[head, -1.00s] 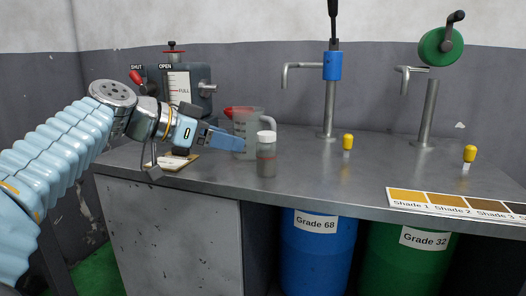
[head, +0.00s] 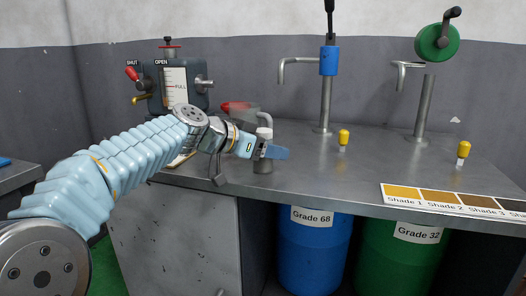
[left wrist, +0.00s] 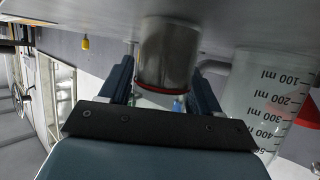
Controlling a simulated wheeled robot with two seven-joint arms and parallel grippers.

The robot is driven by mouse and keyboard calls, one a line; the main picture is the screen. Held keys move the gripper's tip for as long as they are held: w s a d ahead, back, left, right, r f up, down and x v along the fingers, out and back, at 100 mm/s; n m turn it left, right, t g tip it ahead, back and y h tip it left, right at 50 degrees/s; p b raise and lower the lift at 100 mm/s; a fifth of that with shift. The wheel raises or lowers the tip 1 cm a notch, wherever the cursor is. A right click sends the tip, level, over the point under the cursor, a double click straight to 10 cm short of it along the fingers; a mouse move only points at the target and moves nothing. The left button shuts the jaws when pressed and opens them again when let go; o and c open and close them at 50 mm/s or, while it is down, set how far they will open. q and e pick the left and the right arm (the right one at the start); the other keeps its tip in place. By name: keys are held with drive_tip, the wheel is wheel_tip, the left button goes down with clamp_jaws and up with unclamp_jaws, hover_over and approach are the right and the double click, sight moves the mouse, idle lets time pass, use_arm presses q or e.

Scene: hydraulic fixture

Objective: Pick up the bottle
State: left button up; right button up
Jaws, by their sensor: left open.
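The bottle (head: 263,166) stands upright on the metal bench, a small clear grey bottle with a red band. In the head view my left gripper (head: 277,152) crosses in front of it and hides its middle. In the left wrist view the bottle (left wrist: 167,55) sits between the two blue fingers of the gripper (left wrist: 164,78), which are open on either side of it. Small gaps seem to remain beside it. My right gripper is not in view.
A clear measuring jug (left wrist: 262,95) with a red funnel (left wrist: 309,118) stands close beside the bottle. A gauge unit (head: 180,88) is behind on the left. Blue (head: 327,62) and green-wheeled (head: 437,44) dispensers, yellow-capped pieces and a shade card (head: 455,202) are to the right.

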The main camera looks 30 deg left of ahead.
use_arm(q)
drive_tip(key=shift+c, duration=0.4)
drive_tip(key=c, duration=0.7)
drive_tip(key=shift+r, duration=0.1)
